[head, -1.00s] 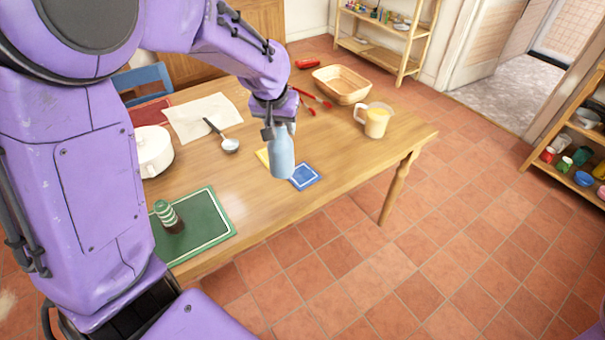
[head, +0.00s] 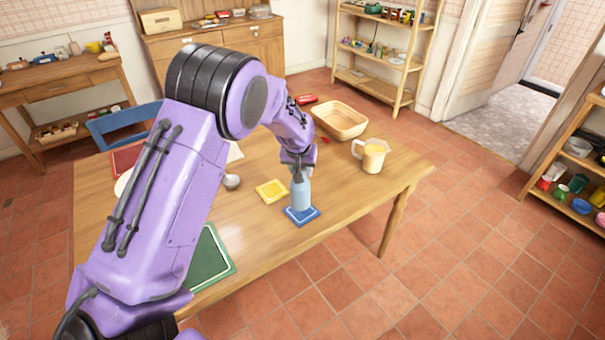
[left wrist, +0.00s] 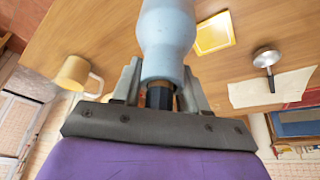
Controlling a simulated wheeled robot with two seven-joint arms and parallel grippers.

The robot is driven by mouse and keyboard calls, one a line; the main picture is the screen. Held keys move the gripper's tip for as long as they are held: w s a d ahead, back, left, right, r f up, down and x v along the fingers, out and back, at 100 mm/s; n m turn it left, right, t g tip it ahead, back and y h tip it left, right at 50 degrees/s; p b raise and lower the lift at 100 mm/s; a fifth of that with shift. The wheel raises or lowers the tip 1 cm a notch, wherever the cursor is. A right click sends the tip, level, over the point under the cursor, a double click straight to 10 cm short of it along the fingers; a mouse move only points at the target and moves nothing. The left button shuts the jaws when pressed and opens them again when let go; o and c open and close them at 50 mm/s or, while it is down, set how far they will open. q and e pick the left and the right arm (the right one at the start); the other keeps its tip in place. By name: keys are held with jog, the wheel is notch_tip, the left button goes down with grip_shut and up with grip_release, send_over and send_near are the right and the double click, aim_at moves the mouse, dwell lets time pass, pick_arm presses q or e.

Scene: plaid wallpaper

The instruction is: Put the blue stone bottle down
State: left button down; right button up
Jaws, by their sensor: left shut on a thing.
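The blue stone bottle (head: 301,193) is pale blue and upright, over the blue square mat (head: 302,215) near the table's front edge. I cannot tell whether its base touches the mat. My left gripper (head: 297,163) is shut on the bottle's neck from above. In the left wrist view the bottle (left wrist: 166,40) fills the top middle, with its dark neck between the fingers of my left gripper (left wrist: 160,92). My right gripper is not in view.
A basket (head: 340,120) is behind. A green mat (head: 213,258) is at front left. The wooden table (head: 345,185) is clear right of the blue mat.

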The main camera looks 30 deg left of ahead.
aim_at(299, 186)
pick_arm(q)
jog(key=x, duration=0.1)
jog(key=p+x, duration=0.1)
jog(key=x, duration=0.1)
jog(key=shift+s+d+f+p, duration=0.2)
jog(key=shift+d+f+p, duration=0.05)
jog(key=shift+p, duration=0.1)
jog(key=shift+f, duration=0.35)
jog(key=c, duration=0.6)
grip_release()
jog(key=b+v, duration=0.2)
jog(key=v, duration=1)
